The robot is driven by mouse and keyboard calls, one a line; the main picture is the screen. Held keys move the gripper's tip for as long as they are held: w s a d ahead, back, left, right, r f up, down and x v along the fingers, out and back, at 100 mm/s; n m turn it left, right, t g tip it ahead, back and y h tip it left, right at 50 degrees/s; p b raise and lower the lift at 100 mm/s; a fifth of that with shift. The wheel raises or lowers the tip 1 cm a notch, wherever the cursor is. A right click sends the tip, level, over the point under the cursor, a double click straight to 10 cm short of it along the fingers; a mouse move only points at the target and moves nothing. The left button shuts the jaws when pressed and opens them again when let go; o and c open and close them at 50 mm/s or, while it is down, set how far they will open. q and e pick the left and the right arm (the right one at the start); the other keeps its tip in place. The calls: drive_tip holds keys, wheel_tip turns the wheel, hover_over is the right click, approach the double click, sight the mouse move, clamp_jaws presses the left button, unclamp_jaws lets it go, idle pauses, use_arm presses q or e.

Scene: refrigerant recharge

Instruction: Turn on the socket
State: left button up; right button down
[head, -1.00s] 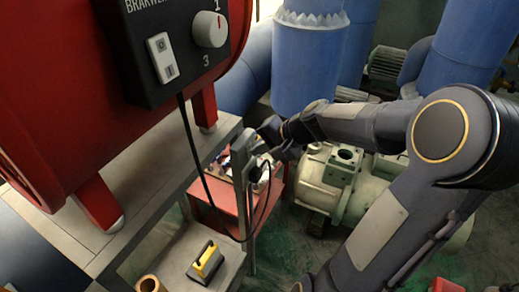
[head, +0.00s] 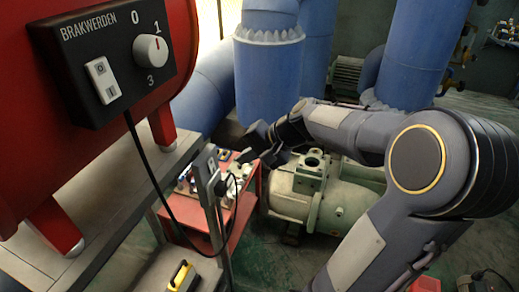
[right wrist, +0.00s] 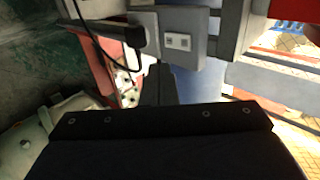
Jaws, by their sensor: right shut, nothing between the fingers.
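The socket is a grey box (right wrist: 182,42) with a small white two-part switch (right wrist: 177,42) on its face in the right wrist view. A black plug (right wrist: 135,37) with a cable sits in the plate left of it. In the head view the socket (head: 205,164) is on a metal post, seen side-on, and its switch position cannot be read. My right gripper (head: 247,158) is just right of the socket in the head view. Its shut, empty fingers (right wrist: 158,72) point at the box's lower left edge in the wrist view; contact cannot be told. My left gripper is out of view.
A black control box (head: 105,62) with a dial hangs on a red tank above a grey bench (head: 90,215). The black cable (head: 150,170) loops down near the socket. A red cart (head: 240,222) with small items and a pale green pump (head: 325,190) stand behind.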

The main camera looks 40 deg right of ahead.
sight(214, 170)
drive_tip(key=v, duration=0.5)
drive_tip(key=shift+w+a+r, duration=0.1)
drive_tip(key=s+f+m+t+y, duration=0.1)
drive_tip(key=f+m+t, duration=0.2)
drive_tip(key=m, duration=0.6)
drive_tip(key=s+d+f+m+t+y+p, duration=0.1)
drive_tip(key=s+f+m+t+y, duration=0.1)
drive_tip(key=f+m, duration=0.4)
drive_tip(key=m+t, duration=0.1)
drive_tip(key=m, duration=0.2)
drive_tip(key=shift+s+d, duration=0.2)
drive_tip(key=shift+d, duration=0.15)
drive_tip(key=shift+w, duration=0.1)
drive_tip(key=p+x, duration=0.1)
drive_tip(key=x, duration=0.6)
drive_tip(key=p+x, duration=0.1)
drive_tip(key=x, duration=0.6)
drive_tip(key=shift+r+p, duration=0.25)
drive_tip(key=shift+p, duration=0.15)
